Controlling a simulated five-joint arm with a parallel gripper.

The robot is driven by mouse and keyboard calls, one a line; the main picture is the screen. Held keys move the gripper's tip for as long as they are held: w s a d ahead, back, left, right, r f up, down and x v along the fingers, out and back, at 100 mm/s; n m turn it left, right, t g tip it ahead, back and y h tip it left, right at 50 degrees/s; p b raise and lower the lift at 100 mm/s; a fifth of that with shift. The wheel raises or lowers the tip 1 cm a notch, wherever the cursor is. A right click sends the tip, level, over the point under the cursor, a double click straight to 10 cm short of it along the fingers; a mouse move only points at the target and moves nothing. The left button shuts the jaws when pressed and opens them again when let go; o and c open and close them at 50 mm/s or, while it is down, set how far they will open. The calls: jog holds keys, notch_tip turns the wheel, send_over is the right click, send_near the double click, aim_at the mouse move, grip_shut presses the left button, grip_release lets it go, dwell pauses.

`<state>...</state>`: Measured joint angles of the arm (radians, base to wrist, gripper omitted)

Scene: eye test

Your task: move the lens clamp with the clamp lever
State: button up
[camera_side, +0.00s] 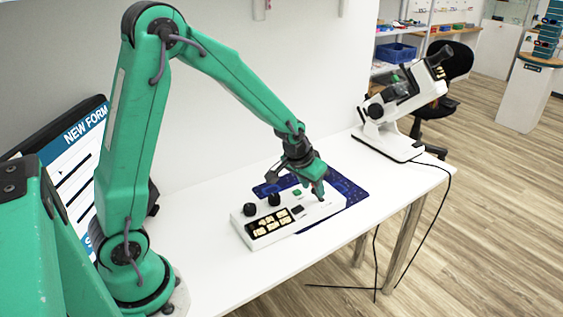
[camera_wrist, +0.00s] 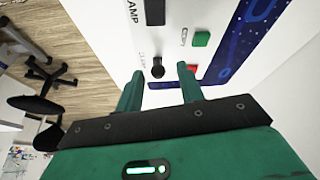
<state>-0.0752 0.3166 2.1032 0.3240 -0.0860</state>
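A white control box (camera_side: 275,232) lies on the table, partly over a dark blue mat. In the wrist view, a black round-topped lever (camera_wrist: 157,69) stands on its white panel beside small lettering, partly readable. It appears to be the clamp lever. My gripper (camera_side: 319,194) is over the right end of the box, pointing down. In the wrist view my gripper (camera_wrist: 160,72) is open, with the lever's knob showing between the fingertips; I cannot tell whether they touch it. A white lens instrument (camera_side: 392,110) stands at the back right; its lens clamp is too small to make out.
The blue mat (camera_side: 347,188) extends behind. A black cable hangs off the table's right edge.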

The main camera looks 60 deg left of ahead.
jog(key=shift+x, duration=0.95)
grip_shut()
